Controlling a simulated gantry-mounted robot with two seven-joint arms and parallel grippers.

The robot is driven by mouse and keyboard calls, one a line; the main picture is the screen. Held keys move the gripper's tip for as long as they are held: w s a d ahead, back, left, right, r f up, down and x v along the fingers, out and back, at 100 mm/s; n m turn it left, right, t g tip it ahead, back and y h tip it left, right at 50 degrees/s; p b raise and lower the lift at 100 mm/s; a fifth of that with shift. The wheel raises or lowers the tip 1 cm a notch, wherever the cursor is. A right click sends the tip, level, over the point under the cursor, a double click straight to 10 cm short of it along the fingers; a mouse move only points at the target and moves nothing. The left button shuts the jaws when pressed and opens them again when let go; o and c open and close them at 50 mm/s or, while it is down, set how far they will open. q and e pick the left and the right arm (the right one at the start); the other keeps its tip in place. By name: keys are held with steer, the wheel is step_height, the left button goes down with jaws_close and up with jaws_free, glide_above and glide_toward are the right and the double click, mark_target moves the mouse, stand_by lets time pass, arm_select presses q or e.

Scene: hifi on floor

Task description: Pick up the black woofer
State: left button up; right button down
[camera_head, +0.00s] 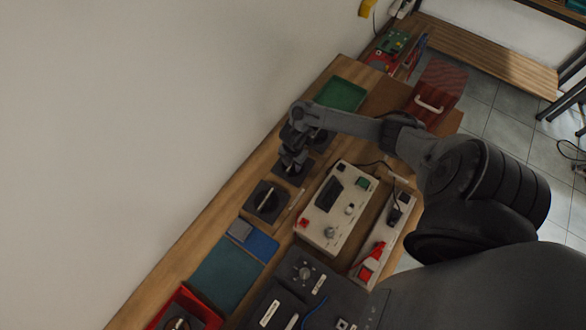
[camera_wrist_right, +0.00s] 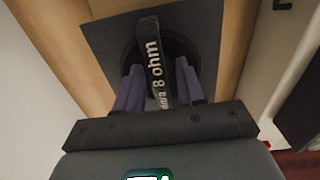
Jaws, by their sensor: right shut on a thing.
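The black woofer (camera_wrist_right: 153,52) shows in the right wrist view as an upright bar lettered "8 ohm" rising from a round black part, with a flat dark square plate (camera_wrist_right: 205,38) around it. My right gripper (camera_wrist_right: 160,88) has its two purple-grey fingers on either side of the bar and is shut on it. In the head view the right gripper (camera_head: 293,160) points down over a dark square plate (camera_head: 284,174) on the bench. The fingertips are partly hidden there, and I cannot tell whether the woofer is clear of the plate. My left gripper is not in view.
Another dark square unit with a pale handle (camera_head: 260,208) lies just below. A beige instrument box (camera_head: 336,210) stands to the right. A green tray (camera_head: 341,93) and a red case (camera_head: 440,85) are farther back. The wall borders the bench on the left.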

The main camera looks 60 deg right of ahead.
steer(key=shift+r, duration=0.15)
step_height(320, 180, up, 10)
steer(key=p, duration=0.2)
steer(key=shift+p, duration=0.35)
steer(key=shift+r+p, duration=1)
steer(key=shift+r, duration=0.2)
